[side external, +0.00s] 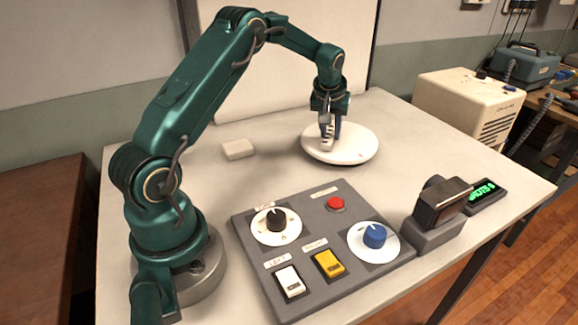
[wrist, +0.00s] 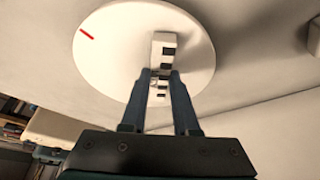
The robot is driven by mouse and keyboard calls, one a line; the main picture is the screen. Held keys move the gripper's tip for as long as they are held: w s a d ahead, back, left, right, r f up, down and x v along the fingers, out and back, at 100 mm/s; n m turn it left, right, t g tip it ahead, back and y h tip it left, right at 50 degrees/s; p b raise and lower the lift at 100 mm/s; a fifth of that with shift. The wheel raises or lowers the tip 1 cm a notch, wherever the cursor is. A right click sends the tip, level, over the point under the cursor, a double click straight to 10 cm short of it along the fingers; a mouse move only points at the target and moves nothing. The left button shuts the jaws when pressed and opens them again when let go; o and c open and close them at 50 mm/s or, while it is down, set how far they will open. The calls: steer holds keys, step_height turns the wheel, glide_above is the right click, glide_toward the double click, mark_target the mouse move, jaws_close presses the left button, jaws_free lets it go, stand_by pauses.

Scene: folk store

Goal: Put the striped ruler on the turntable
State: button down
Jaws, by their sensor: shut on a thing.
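The striped ruler (wrist: 163,50) is a short white bar with dark bands, held between the fingers of my gripper (wrist: 160,80) in the wrist view. The turntable (wrist: 105,65) is a white round disc with a red mark near its rim. In the side external view my gripper (side external: 329,120) points down over the turntable (side external: 358,148), with the ruler (side external: 327,138) in its jaws. The ruler is over the disc, but I cannot tell whether it touches the surface. My fingers hide part of the ruler.
A white block (side external: 238,149) lies left of the turntable. A grey control panel (side external: 325,206) with knobs and switches stands in front. A dark device on a stand (side external: 440,205) and a small green display (side external: 484,194) are at the right. The table between is clear.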

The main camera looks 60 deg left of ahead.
steer(key=shift+f, duration=0.15)
steer(key=c, duration=0.7)
jaws_free()
steer(key=shift+o, duration=0.2)
steer(key=v, duration=1.1)
steer(key=s+d+r+m+t+h, duration=0.1)
steer(key=s+d+r+m, duration=0.15)
steer(key=s+d, duration=0.2)
steer(key=s+d+r+m, duration=0.2)
steer(key=s+d+r, duration=0.15)
steer(key=d, duration=0.25)
steer(key=s+d+f+m+h, duration=0.1)
steer(key=s+d+f+m, duration=0.1)
steer(key=s+d, duration=0.2)
steer(key=s+d+f+m+t+h, duration=0.1)
steer(key=s+d, duration=0.3)
steer(key=s, duration=0.5)
steer(key=shift+s+d+f+m, duration=0.15)
steer(key=shift+s+f+m, duration=0.05)
steer(key=shift+f+m, duration=0.55)
